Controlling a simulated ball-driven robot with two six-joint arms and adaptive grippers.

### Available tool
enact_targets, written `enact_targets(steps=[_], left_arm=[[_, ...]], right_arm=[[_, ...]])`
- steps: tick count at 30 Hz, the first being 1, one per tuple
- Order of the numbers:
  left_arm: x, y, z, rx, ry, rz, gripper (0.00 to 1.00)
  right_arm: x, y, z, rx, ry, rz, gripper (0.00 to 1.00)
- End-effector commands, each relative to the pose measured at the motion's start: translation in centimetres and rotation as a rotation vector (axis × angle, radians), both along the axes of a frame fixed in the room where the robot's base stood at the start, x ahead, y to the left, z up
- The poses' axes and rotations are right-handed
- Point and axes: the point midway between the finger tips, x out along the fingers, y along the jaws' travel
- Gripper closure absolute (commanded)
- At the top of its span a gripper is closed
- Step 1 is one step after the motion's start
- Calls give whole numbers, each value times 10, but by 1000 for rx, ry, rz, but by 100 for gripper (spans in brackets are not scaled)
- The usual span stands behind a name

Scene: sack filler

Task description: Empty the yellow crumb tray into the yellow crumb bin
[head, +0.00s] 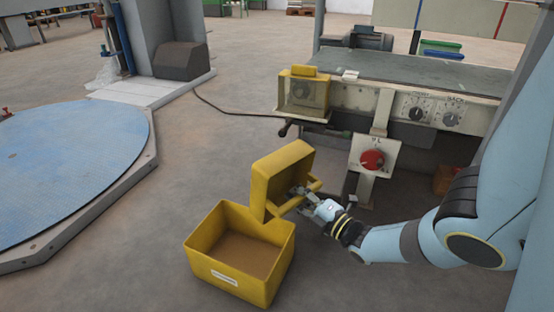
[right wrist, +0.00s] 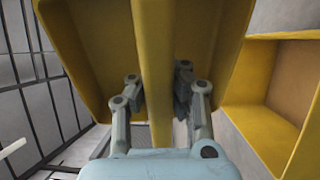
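The yellow crumb tray (head: 281,168) is held up on its side, steeply tilted, above and beside the far right corner of the yellow crumb bin (head: 268,287). My right gripper (head: 301,191) is at the tray's handle bar. In the right wrist view the fingers (right wrist: 157,92) sit on both sides of the yellow bar (right wrist: 153,45), closed on it. The tray's inner walls (right wrist: 205,40) look bare there; part of its inside is hidden. The bin stands upright on the floor, with a brown layer inside. The bin also shows in the right wrist view (right wrist: 240,113). My left gripper is not in view.
A machine with a red button (head: 372,159), dials and a yellow boxed unit (head: 303,92) stands behind the tray. A blue round platform (head: 70,150) lies at the left. A cable crosses the floor. Floor between platform and bin is clear.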

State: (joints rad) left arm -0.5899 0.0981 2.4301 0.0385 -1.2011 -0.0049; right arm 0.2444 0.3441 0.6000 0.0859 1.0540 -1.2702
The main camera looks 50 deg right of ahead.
Motion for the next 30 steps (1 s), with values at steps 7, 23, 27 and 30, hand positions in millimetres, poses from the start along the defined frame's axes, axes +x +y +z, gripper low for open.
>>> enact_targets(steps=[7, 23, 27, 30], left_arm=[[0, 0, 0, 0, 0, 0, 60], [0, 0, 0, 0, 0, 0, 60], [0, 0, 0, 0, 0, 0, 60], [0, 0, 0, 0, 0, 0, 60]], right_arm=[[2, -67, 71, -12, -3, 50, 100], [58, -6, 307, -1, 7, 462, 100], [58, 31, 332, 0, 5, 550, 100], [56, 54, 344, 1, 4, 599, 100]])
